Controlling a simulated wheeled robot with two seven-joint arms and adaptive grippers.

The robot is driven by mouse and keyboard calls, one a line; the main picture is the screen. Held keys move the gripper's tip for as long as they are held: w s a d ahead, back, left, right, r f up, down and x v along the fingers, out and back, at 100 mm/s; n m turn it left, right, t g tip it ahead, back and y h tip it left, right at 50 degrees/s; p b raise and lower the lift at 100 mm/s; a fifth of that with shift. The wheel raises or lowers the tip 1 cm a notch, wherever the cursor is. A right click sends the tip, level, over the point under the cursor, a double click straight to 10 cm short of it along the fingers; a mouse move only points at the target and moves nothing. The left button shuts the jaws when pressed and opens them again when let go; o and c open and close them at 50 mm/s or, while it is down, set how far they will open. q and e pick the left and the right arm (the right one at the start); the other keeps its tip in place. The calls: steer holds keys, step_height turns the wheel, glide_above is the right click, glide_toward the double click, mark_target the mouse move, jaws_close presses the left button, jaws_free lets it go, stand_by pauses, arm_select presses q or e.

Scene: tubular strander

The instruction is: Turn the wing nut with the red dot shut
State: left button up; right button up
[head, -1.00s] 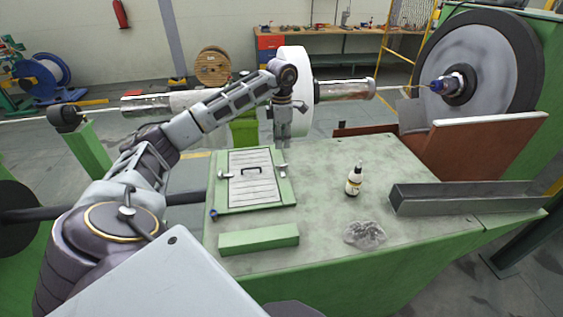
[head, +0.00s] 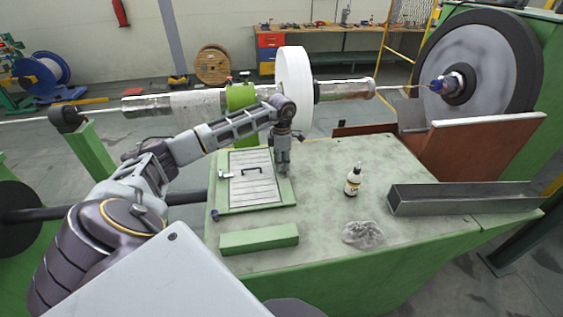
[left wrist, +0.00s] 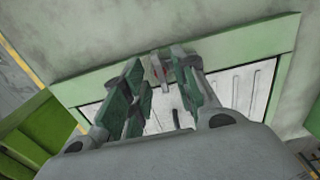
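The ribbed metal cover (head: 253,190) with a black handle lies in a green frame (head: 225,208) on the bench. A small grey wing nut (head: 226,175) sits at its left edge. My left gripper (head: 283,172) points down at the cover's right edge and hides the fastener there. The fingers are apart, with visible gaps beside the nut. The nut's exact angle is hard to tell. My right gripper is out of view.
On the bench are a dropper bottle (head: 353,182), a clear crumpled bag (head: 363,234), a green block (head: 260,239) and a long metal channel (head: 460,198). A white disc (head: 294,85) on a shaft stands behind.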

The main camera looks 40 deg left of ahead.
arm_select(q)
steer(key=shift+f, duration=0.2)
jaws_close()
